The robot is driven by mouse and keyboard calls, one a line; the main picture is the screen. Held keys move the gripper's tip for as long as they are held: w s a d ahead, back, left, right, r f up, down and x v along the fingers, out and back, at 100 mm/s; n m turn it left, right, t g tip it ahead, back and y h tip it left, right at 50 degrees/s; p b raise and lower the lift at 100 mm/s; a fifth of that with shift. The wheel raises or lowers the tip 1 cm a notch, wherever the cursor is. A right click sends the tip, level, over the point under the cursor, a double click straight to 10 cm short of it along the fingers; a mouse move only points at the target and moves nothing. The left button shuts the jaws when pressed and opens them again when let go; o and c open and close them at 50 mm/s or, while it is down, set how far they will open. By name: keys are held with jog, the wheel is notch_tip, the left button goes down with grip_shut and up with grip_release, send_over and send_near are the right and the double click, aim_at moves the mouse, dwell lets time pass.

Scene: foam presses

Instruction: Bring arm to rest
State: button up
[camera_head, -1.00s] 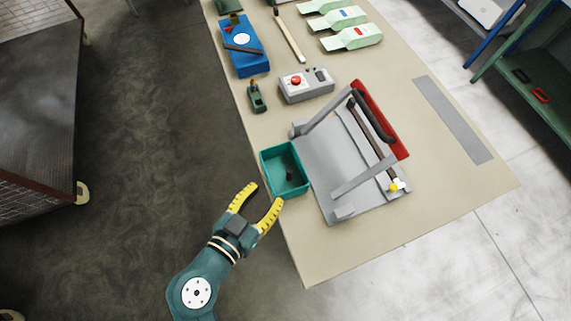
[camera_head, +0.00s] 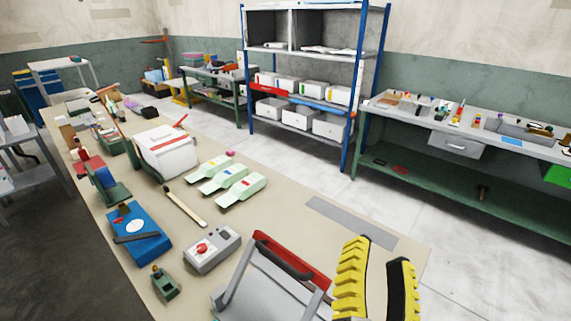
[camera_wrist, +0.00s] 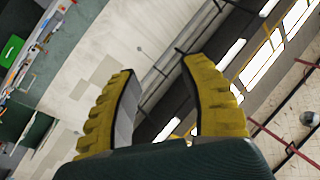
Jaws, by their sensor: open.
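My gripper (camera_head: 378,275) is in the lower right of the head view, its yellow ribbed fingers pointing up. It is open and empty. The lower part of the press is cut off by the frame.
A blue-framed shelf (camera_head: 353,120) and a green workbench (camera_head: 475,190) stand behind.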

jog(key=s+a+r+n+t+y+p, duration=0.1)
jog(key=r+n+p, duration=0.3)
jog(key=r+p, duration=1)
jog(key=s+a+r+n+t+y+p, duration=0.1)
jog(key=a+r+n+t+y+p, duration=0.1)
jog(key=r+p, duration=1.2)
notch_tip(320, 180, up, 6)
jog(key=a+n+y, duration=0.1)
jog(key=n+y, duration=0.1)
jog(key=shift+a+r+n, duration=0.2)
jog(key=shift+n, duration=0.2)
notch_tip(320, 180, down, 33)
jog(key=b, duration=3.2)
jog(key=shift+r+b, duration=0.2)
jog(key=shift+b, duration=0.2)
